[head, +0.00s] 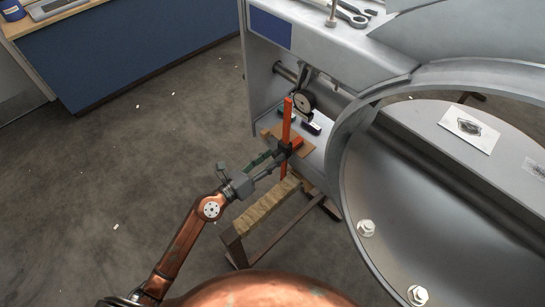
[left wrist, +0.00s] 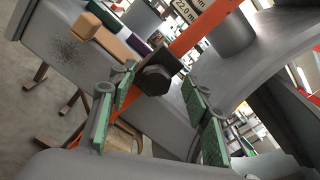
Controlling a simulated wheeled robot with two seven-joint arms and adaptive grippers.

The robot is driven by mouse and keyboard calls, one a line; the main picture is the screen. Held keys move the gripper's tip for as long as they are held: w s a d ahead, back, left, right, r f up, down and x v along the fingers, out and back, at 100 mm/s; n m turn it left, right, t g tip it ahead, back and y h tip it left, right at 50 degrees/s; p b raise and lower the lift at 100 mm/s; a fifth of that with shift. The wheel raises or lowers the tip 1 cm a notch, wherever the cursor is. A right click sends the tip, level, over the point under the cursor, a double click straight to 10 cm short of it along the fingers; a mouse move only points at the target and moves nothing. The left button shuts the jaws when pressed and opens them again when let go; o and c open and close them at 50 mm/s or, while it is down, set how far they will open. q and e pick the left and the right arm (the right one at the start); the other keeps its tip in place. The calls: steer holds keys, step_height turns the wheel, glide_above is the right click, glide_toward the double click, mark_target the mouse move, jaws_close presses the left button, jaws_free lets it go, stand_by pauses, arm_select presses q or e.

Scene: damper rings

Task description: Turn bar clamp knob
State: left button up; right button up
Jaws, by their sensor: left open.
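The bar clamp (head: 287,118) has an upright orange bar at the edge of the grey metal housing. Its dark knob (left wrist: 154,80) faces my left wrist camera, and the orange bar (left wrist: 197,30) runs diagonally behind it. My left gripper (head: 268,163) is open, just left of the clamp in the head view. In the left wrist view its green-padded fingers (left wrist: 160,105) stand apart on either side of the knob, with a gap on both sides. I cannot tell how far the fingertips are from the knob in depth. My right gripper is not in view.
The large grey housing (head: 330,45) and round ring opening (head: 350,140) fill the right side. A dial gauge (head: 304,101) sits behind the clamp. A wooden-topped stand (head: 262,208) is below the gripper. A blue cabinet (head: 150,50) stands far left; the floor between is open.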

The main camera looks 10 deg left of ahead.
arm_select(q)
steer(key=shift+v, duration=0.85)
steer(key=shift+v, duration=1)
steer(key=b+v, duration=0.1)
steer(key=v, duration=0.3)
